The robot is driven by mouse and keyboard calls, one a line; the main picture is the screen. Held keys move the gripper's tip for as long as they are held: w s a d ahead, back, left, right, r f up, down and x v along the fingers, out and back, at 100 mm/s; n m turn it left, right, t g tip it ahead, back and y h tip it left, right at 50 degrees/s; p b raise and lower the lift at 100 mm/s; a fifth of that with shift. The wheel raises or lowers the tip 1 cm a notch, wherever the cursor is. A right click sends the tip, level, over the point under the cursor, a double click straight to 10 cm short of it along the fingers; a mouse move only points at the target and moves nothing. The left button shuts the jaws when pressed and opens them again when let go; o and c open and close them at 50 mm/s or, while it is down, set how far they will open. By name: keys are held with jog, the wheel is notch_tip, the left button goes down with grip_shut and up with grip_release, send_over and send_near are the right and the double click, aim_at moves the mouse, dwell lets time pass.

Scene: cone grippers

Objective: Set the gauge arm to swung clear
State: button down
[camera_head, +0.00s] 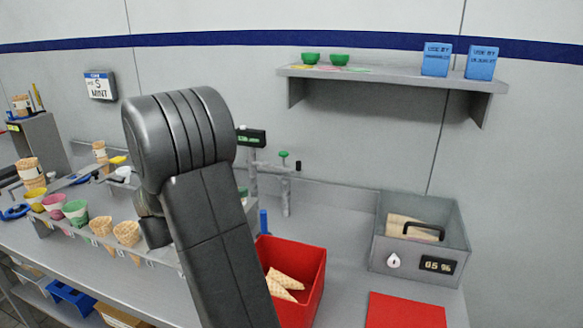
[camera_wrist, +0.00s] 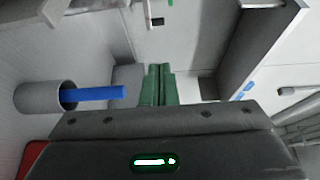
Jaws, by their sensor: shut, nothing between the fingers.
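The gauge stand shows in the head view behind my arm, with a dark box with a green readout (camera_head: 251,137) on top. A grey horizontal arm (camera_head: 272,168) reaches right from its post to a black end. A green knob (camera_head: 284,155) and an upright grey rod (camera_head: 286,196) sit on that arm. Its lower left part is hidden by my arm. In the wrist view my gripper (camera_wrist: 155,72) has its two green fingers together, shut and empty. My arm hides the gripper in the head view. I cannot tell its distance from the gauge arm.
A red bin (camera_head: 318,275) with cones stands in front of the gauge, near a blue rod (camera_head: 263,222). A grey box (camera_head: 455,225) is at right, a cone rack (camera_head: 160,250) at left, a shelf (camera_head: 400,78) above. In the wrist view a grey cylinder (camera_wrist: 40,97) holds a blue rod.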

jog(key=p+x, duration=0.3)
jog(key=x, duration=1.6)
jog(key=shift+w+d, duration=0.25)
jog(key=shift+d, duration=0.1)
